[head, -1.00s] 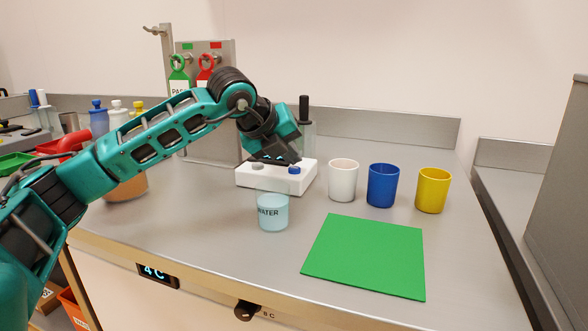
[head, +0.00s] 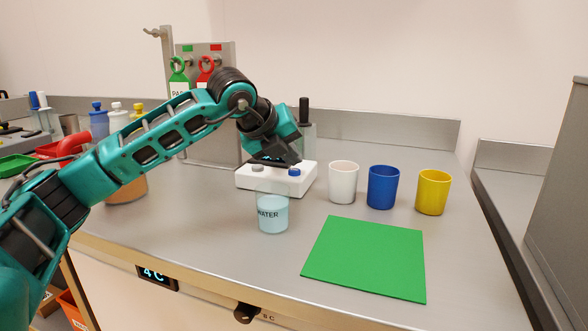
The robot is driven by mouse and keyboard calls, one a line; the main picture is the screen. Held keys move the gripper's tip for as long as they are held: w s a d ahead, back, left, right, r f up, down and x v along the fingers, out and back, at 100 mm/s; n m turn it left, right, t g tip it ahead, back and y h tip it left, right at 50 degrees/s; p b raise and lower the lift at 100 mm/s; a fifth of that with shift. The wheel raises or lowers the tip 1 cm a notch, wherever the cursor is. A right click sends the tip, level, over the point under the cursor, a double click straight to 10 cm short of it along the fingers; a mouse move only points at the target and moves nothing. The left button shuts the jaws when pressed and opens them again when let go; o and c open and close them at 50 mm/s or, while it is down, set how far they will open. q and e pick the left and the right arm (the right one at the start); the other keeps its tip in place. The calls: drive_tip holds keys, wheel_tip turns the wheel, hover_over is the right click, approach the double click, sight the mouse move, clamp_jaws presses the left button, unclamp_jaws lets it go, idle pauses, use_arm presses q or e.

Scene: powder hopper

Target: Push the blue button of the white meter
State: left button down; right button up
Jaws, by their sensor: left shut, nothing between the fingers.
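The white meter (head: 273,184) is a low white box on the grey counter, near the middle of the head view. Its blue button (head: 294,173) is on the right of its top, and a grey button (head: 257,168) is on the left. My left gripper (head: 298,163) is shut and empty. It points down over the right part of the meter, with its tip at or just above the blue button. I cannot tell whether it touches the button. The arm hides part of the meter's back edge. My right gripper is not in view.
A clear cup marked WATER (head: 273,213) stands just in front of the meter. White (head: 343,182), blue (head: 383,187) and yellow (head: 432,192) cups stand to the right. A green mat (head: 366,259) lies in front of them. A dark-handled item (head: 304,112) stands behind the meter.

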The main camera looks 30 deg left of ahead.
sight(291, 171)
use_arm(q)
drive_tip(key=shift+r+p, duration=2.15)
drive_tip(key=shift+r, duration=0.85)
